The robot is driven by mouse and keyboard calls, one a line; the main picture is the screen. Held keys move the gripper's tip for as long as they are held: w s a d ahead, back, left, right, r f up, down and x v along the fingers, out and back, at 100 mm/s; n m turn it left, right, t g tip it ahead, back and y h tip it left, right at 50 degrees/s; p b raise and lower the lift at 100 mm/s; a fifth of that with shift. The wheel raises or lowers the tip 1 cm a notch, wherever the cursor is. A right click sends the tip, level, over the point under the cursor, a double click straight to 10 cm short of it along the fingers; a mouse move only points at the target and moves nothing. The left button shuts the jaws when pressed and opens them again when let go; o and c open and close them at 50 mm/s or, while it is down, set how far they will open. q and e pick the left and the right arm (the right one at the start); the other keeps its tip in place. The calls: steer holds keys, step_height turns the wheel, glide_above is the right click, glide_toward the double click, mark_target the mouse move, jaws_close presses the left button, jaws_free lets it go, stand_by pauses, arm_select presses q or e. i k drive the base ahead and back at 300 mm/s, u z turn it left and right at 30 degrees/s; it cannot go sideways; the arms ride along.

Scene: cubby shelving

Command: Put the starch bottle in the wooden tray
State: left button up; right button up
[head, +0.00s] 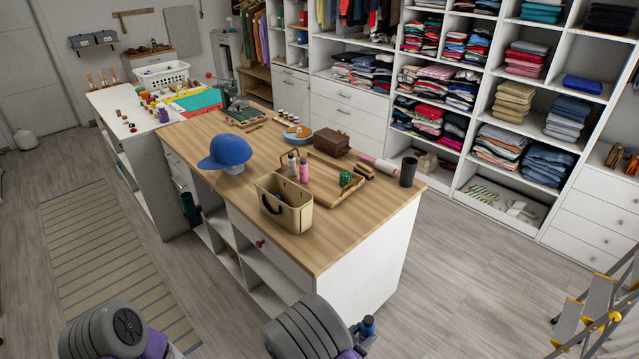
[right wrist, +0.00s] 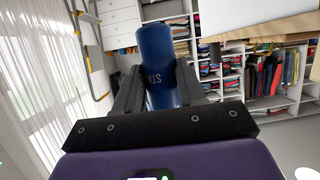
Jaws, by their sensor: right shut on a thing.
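The beige bin (head: 289,215) and a blue cap (head: 226,151) stand on the island top (head: 320,235). A dark cup (head: 408,171) stands near its right corner. A yellow stepladder (head: 595,305) is at the lower right. Open floor lies right of the island.

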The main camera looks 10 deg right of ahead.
mark_target(321, 185)
steer(key=z, duration=1.85)
steer(key=i, duration=2.6)
steer(key=u, duration=2.4)
